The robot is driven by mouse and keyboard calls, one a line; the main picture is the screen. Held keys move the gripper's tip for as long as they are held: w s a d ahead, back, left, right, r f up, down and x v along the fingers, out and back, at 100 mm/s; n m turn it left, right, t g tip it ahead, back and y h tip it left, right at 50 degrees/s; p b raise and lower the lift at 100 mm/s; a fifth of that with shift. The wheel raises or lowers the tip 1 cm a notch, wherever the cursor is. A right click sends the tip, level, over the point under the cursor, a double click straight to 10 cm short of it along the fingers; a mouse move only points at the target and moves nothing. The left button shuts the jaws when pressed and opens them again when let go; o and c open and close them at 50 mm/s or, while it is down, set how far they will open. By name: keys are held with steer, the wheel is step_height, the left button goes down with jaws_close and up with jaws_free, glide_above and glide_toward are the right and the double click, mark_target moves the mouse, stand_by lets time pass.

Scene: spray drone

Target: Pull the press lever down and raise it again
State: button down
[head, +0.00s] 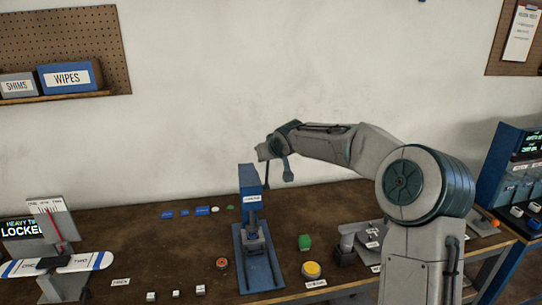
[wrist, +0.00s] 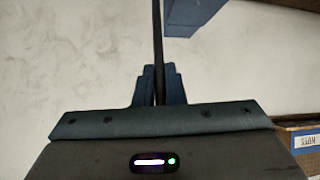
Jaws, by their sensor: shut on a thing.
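The blue press (head: 250,180) stands upright on its blue base (head: 262,280) in the middle of the bench. My gripper (wrist: 158,85) is shut on a thin dark rod, the press lever (wrist: 157,45), which runs up between the fingers in the wrist view. In the head view my gripper (head: 265,152) is beside and just above the top of the press. The lever cannot be made out clearly there, and the fingertips are too small to see well.
A gauge stand (head: 52,225) is at the left. A pegboard shelf with a WIPES box (head: 70,77) hangs above. The air around my arm is clear.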

steer(key=shift+w+a+r, duration=0.1)
steer(key=shift+w+r, duration=0.05)
steer(key=shift+r, duration=0.45)
steer(key=c, duration=1.5)
jaws_free()
steer(key=shift+w+a+f, duration=0.2)
steer(key=shift+w+f, duration=0.05)
steer(key=shift+f, duration=0.05)
steer(key=shift+s+d, duration=0.1)
steer(key=shift+d, duration=0.05)
steer(key=shift+f, duration=0.1)
steer(key=b+v, duration=0.2)
steer(key=v, duration=1.2)
steer(key=shift+b, duration=0.35)
steer(key=shift+f, duration=0.1)
